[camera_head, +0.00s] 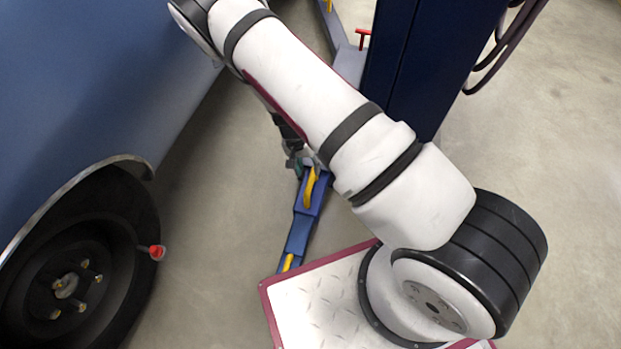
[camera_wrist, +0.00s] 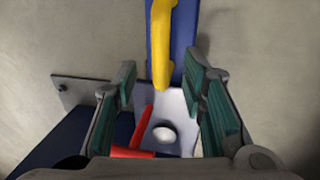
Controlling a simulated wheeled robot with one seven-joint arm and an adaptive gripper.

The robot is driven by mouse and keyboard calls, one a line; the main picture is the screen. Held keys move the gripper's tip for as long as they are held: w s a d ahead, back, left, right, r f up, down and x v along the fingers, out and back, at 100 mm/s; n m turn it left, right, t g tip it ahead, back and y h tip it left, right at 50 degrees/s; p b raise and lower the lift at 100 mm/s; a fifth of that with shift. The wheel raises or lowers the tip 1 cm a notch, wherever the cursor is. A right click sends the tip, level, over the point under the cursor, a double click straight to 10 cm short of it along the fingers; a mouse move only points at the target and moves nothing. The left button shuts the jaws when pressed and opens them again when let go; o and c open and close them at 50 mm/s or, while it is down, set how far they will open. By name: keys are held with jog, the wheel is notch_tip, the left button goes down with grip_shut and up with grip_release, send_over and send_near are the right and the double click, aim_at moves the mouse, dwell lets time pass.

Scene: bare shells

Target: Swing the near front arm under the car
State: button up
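A blue lift arm (camera_head: 303,215) lies low over the floor beside the car (camera_head: 90,70), with a yellow handle (camera_head: 311,184) along it. In the wrist view the blue arm (camera_wrist: 184,40) runs up from a grey plate with a white round pin (camera_wrist: 164,134), and its yellow handle (camera_wrist: 162,40) points down between my fingers. A red lever (camera_wrist: 141,127) shows beside the pin. My gripper (camera_wrist: 160,86) is open, its green-padded fingers spread to either side of the handle's lower end. In the head view my arm mostly hides the gripper.
The blue lift post (camera_head: 425,60) stands behind my arm, with cables at its right. The car's wheel (camera_head: 75,270) is at the lower left. Another lift arm with a red lever (camera_head: 362,37) shows at the top. Floor is clear between the car and the near arm.

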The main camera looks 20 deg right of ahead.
aim_at(311, 178)
jog(key=f, duration=0.1)
jog(key=f+b, duration=0.1)
jog(key=f, duration=0.3)
jog(key=shift+s+d+b, duration=0.3)
jog(key=shift+d+b, duration=0.05)
grip_shut()
